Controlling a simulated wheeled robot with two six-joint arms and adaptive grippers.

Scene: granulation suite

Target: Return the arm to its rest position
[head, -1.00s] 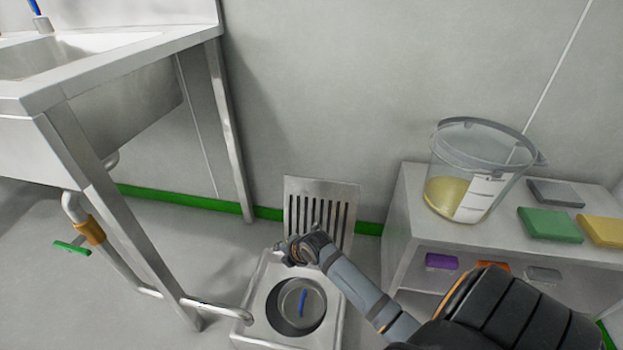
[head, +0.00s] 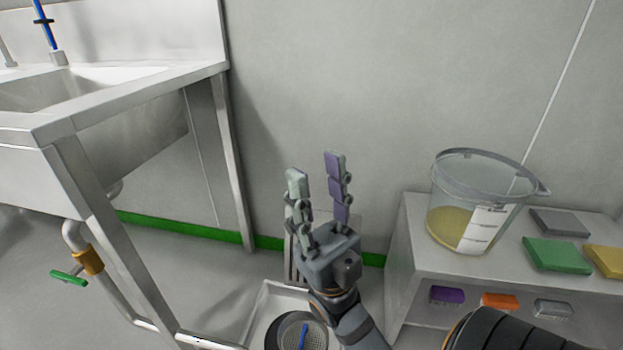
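My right gripper (head: 318,188) is in the middle of the head view, raised with its two fingers pointing up. The fingers are spread apart with nothing between them, one pale grey-green and one purple. My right arm comes in from the lower right. It is in front of the slotted grate (head: 290,262) and above the floor drain basin (head: 262,304), and hides part of both. My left gripper and arm are not in the head view.
A steel sink table (head: 135,95) stands at left, with a pipe and a green-handled valve (head: 69,278) below. At right a low grey shelf (head: 405,262) carries a clear jug (head: 450,205) of yellow liquid and green (head: 556,254), grey and yellow blocks. The wall behind is bare.

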